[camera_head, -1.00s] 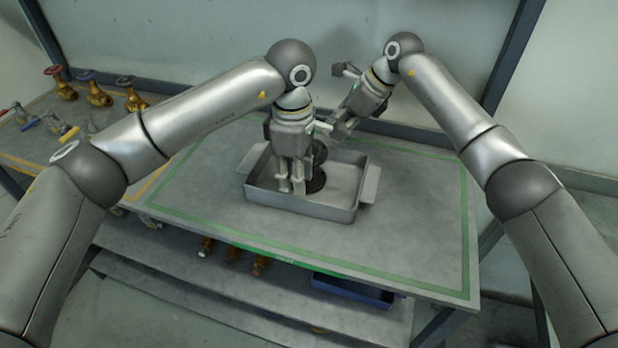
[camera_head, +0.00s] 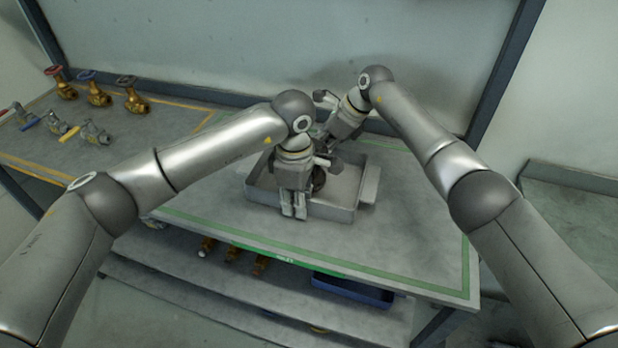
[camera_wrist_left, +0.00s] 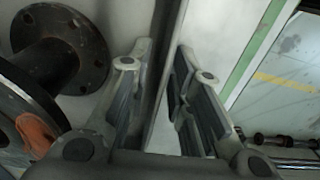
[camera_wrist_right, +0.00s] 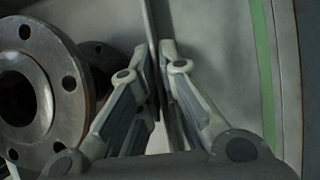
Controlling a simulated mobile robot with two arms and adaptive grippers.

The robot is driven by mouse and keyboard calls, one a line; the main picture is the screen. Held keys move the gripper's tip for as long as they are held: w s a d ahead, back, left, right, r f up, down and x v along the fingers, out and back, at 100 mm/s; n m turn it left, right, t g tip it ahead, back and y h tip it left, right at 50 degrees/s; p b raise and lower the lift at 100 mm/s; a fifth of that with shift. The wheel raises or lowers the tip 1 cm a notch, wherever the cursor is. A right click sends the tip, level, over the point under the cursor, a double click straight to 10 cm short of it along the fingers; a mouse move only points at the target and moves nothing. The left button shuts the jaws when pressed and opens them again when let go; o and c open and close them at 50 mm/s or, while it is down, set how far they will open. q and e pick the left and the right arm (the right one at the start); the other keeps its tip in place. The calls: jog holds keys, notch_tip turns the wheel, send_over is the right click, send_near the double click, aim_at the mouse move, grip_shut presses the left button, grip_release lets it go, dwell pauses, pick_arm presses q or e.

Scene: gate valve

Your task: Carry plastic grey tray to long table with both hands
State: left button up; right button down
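The plastic grey tray (camera_head: 333,211) lies on the grey table top, with a round flanged metal part (camera_head: 319,180) in it. The flange shows large in the left wrist view (camera_wrist_left: 62,50) and in the right wrist view (camera_wrist_right: 38,85). My left gripper (camera_head: 294,212) points down at the tray's front wall. Its fingers stand on both sides of the wall with some gap, so it is open. My right gripper (camera_wrist_right: 155,62) is at the far wall, its fingers pressed close on both sides. In the head view its fingertips are hidden behind the left gripper.
The table (camera_head: 420,230) has a green border line and free surface right of the tray. Brass valves (camera_head: 98,92) and smaller valves (camera_head: 92,133) stand on the left table part. A blue bin (camera_head: 352,290) sits on the shelf below. A wall panel (camera_head: 290,45) rises behind.

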pick_arm(q)
grip_shut()
jog(key=shift+w+r, duration=0.1)
jog(key=shift+r, duration=0.1)
pick_arm(e)
jog(key=shift+w+r, duration=0.1)
jog(key=shift+r, duration=0.1)
pick_arm(q)
jog(key=shift+r, duration=0.1)
pick_arm(e)
jog(key=shift+r, duration=0.1)
